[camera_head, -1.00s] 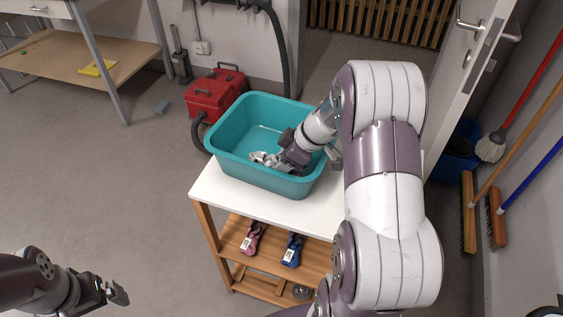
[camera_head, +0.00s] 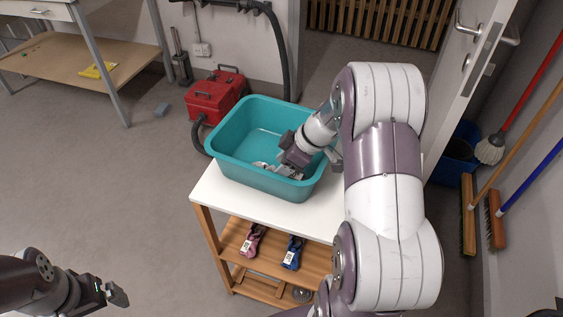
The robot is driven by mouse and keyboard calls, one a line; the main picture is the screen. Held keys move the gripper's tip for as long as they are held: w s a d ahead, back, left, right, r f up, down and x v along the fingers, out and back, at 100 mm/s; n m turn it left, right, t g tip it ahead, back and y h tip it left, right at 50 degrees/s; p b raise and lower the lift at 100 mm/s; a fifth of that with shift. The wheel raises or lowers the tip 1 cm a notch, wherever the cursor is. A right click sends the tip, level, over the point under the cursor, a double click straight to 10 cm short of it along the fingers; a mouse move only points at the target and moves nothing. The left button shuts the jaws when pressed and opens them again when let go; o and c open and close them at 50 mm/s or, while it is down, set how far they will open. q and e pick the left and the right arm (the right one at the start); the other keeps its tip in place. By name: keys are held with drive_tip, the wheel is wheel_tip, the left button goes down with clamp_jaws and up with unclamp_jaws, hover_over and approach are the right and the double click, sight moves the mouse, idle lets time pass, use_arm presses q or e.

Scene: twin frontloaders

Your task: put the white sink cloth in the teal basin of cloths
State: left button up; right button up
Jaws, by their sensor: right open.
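The teal basin (camera_head: 262,184) stands on the white top of a small wooden shelf cart. The white cloth (camera_head: 265,167) lies low inside the basin, partly hidden by the near wall and by my gripper. My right gripper (camera_head: 288,168) reaches down into the basin from the right, open, right beside the cloth; its fingertips are partly hidden. My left gripper (camera_head: 110,293) is at the lower left, over the floor and far from the basin; its opening is unclear.
A red toolbox (camera_head: 214,96) sits behind the basin. A pink item (camera_head: 252,240) and a blue item (camera_head: 291,252) lie on the cart's lower shelf. A door (camera_head: 470,85), a blue bucket (camera_head: 459,153) and brooms stand at the right. The floor at left is mostly clear.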

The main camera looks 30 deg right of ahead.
drive_tip(key=v, duration=0.8)
drive_tip(key=shift+r, duration=0.1)
drive_tip(key=p+v, duration=0.2)
drive_tip(key=v, duration=0.2)
drive_tip(key=shift+p, duration=0.4)
